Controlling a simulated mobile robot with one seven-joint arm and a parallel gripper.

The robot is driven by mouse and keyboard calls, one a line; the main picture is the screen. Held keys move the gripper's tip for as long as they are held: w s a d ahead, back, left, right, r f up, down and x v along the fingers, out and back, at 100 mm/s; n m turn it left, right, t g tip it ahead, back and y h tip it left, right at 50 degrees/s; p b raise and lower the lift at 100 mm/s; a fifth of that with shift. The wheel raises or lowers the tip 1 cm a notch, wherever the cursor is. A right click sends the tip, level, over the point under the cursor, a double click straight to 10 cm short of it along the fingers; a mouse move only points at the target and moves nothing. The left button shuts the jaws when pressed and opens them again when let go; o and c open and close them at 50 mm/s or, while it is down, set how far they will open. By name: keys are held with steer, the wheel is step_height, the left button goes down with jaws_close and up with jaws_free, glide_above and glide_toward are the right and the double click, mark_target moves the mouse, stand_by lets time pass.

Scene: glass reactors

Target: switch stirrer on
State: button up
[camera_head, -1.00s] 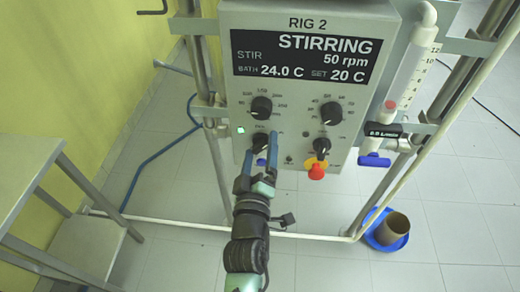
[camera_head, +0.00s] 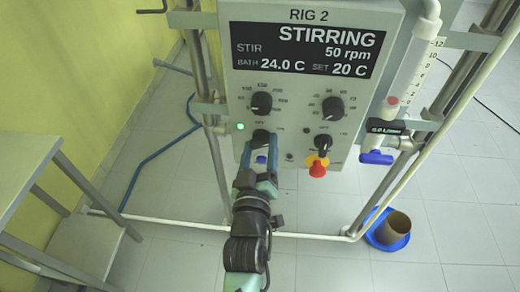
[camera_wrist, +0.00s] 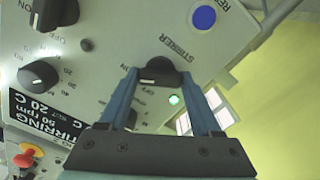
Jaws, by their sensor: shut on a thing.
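The control box of RIG 2 (camera_head: 300,95) hangs upright in front of me. Its display (camera_head: 303,50) reads STIRRING, 50 rpm, bath 24.0 C, set 20 C. The black stirrer knob (camera_head: 260,136) is at the lower left of the panel, below a lit green lamp (camera_head: 241,127). In the wrist view the knob (camera_wrist: 158,72) sits between my fingertips, beside the word STIRRER, and the lamp glows (camera_wrist: 174,99). My gripper (camera_head: 261,150) is shut on this knob, a blue finger on each side. The fingers partly hide the knob in the head view.
Other knobs (camera_head: 261,104) (camera_head: 332,107) and a red emergency button (camera_head: 317,170) are on the same panel. A blue button (camera_wrist: 204,17) is near the stirrer knob. A valve with a blue handle (camera_head: 376,158) is at the right. A table (camera_head: 25,165) stands at the left.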

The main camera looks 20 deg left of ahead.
steer(key=o, duration=1.4)
steer(key=shift+c, duration=0.2)
steer(key=shift+s, duration=0.15)
steer(key=v, duration=1.2)
steer(key=shift+s, duration=0.35)
steer(key=shift+d, duration=0.1)
